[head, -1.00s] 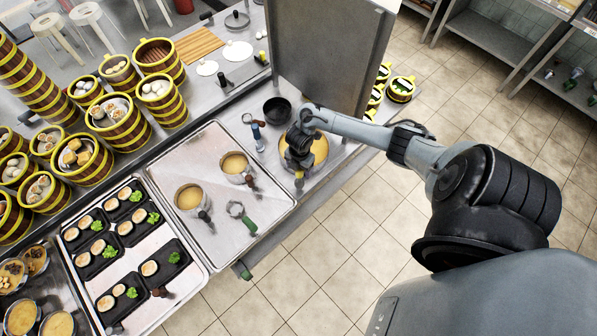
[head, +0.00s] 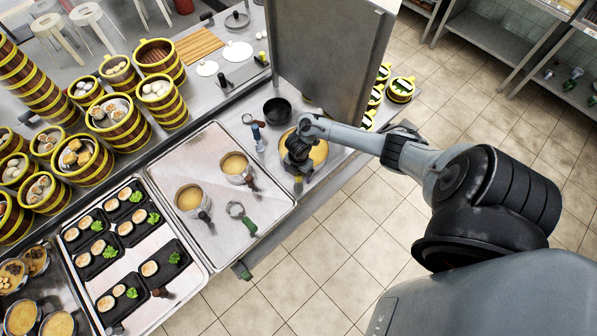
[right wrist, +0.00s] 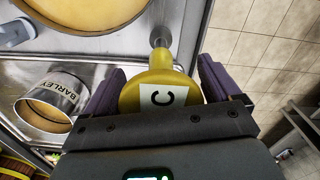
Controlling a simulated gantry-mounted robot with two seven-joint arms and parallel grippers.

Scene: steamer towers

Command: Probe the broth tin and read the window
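A yellow-handled tool marked C (right wrist: 160,95) lies between the purple fingers of my right gripper (right wrist: 162,85) in the right wrist view. The fingers stand apart on either side of it; firm contact cannot be told. Its narrow end meets a round metal part. In the head view my right gripper (head: 297,166) is low over the near edge of a large broth tin (head: 318,153). A lit green window (right wrist: 148,178) is cut off at the bottom of the wrist view and cannot be read. A tin labelled BARLEY (right wrist: 62,92) is at the left there. My left gripper is not in view.
Two smaller broth tins (head: 235,166) (head: 189,198) stand on a metal tray. A ring-shaped tool (head: 236,210) lies near them. A black bowl (head: 278,110) and an upright metal panel (head: 325,55) are behind my gripper. Steamer baskets (head: 118,122) crowd the left.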

